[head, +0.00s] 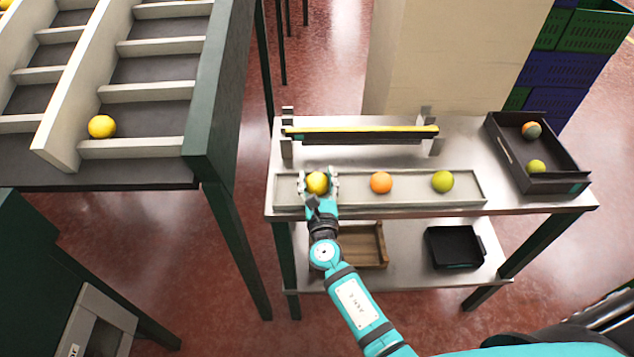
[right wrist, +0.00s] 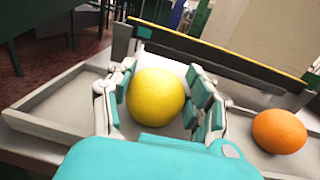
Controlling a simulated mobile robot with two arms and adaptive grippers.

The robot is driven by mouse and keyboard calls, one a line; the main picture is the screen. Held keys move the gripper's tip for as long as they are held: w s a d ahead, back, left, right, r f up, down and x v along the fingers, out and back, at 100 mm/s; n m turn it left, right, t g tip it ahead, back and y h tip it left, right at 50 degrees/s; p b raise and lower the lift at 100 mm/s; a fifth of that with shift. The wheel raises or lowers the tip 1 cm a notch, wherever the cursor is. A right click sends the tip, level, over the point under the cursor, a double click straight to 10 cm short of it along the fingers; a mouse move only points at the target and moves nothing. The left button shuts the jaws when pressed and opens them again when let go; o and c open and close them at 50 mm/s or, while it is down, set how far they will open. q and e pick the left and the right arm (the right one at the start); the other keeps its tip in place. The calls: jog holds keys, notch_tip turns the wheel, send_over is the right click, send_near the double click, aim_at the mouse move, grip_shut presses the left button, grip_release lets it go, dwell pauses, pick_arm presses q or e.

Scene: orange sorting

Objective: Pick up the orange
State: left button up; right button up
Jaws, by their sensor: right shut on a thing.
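My right gripper (head: 319,187) is at the left part of a shallow grey tray (head: 412,199) on the metal table. It is shut on a yellow fruit (head: 316,182), with a finger on each side, as the right wrist view shows for the yellow fruit (right wrist: 155,97). An orange (head: 381,182) lies in the middle of the same tray, apart from the gripper, and shows at the right in the right wrist view (right wrist: 279,131). A green fruit (head: 442,181) lies farther right in the tray. My left gripper is not in view.
A black crate (head: 513,161) at the table's right holds a green fruit (head: 536,167) and a partly orange, partly dark fruit (head: 531,130). A yellow-topped bar (head: 360,131) stands behind the tray. A slatted rack (head: 150,92) with a yellow fruit (head: 102,127) is at left.

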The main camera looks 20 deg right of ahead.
aim_at(317, 176)
jog(key=shift+r, duration=0.15)
jog(key=shift+r, duration=0.6)
notch_tip(317, 176, up, 2)
jog(key=shift+r+p, duration=0.25)
jog(key=shift+p, duration=0.5)
jog(key=d+b+v, duration=0.2)
jog(key=b+v, duration=0.1)
jog(key=v, duration=1.2)
jog(key=s+d+r+n+y, duration=0.2)
jog(key=s+d+r+y, duration=0.15)
jog(key=s+r, duration=0.3)
jog(key=w+a+f+h, duration=0.1)
jog(key=w+a+f+m+h, duration=0.1)
jog(key=w+f, duration=0.1)
jog(key=w+a+f+m+h, duration=0.1)
jog(key=w+f, duration=0.1)
jog(key=shift+w+a+f+h, duration=0.15)
jog(key=shift+a+f+h, duration=0.1)
jog(key=shift+a, duration=0.05)
